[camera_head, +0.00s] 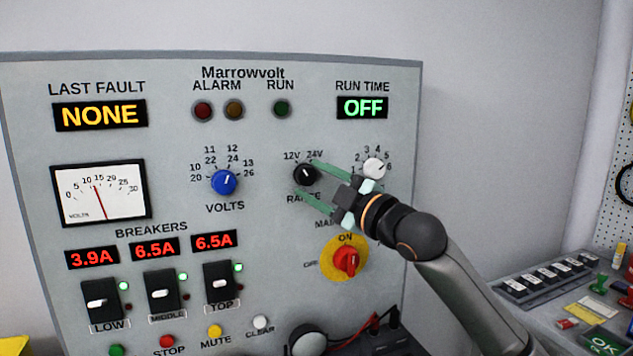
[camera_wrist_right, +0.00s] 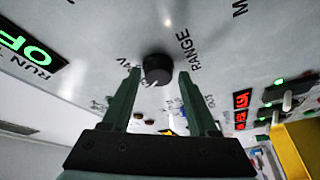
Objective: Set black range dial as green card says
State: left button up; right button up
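The black range dial (camera_head: 305,174) is on the upright grey panel, below the 12V and 24V marks. Its white pointer line tilts up and left, toward 12V. My right gripper (camera_head: 308,181) is open at the dial, with one green finger above it and one below. In the right wrist view, the dial (camera_wrist_right: 157,68) lies between the spread fingertips (camera_wrist_right: 159,76), with visible gaps on both sides. A green piece marked OK (camera_head: 605,345) lies at the lower right. I cannot read a range setting on it. My left gripper is not in view.
Close to the range dial are a white numbered dial (camera_head: 374,168), partly behind my gripper, and a red main switch (camera_head: 346,261) on yellow. A blue volts dial (camera_head: 223,183) is to the left. Breakers and buttons fill the lower panel. A side bench (camera_head: 540,290) is at right.

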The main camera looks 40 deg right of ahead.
jog(key=shift+o, duration=1)
jog(key=shift+s+d, duration=0.1)
jog(key=shift+s+f, duration=0.1)
jog(key=shift+s, duration=0.25)
pick_arm(q)
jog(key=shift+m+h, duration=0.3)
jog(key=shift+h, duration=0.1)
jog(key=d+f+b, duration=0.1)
jog(key=b, duration=0.1)
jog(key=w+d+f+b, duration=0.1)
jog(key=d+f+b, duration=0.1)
jog(key=b, duration=0.1)
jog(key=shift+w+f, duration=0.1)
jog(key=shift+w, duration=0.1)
pick_arm(e)
jog(key=s+d+f, duration=0.1)
jog(key=s, duration=1)
jog(key=shift+s+d+f, duration=0.2)
jog(key=shift+d+f, duration=0.05)
jog(key=shift+f, duration=0.1)
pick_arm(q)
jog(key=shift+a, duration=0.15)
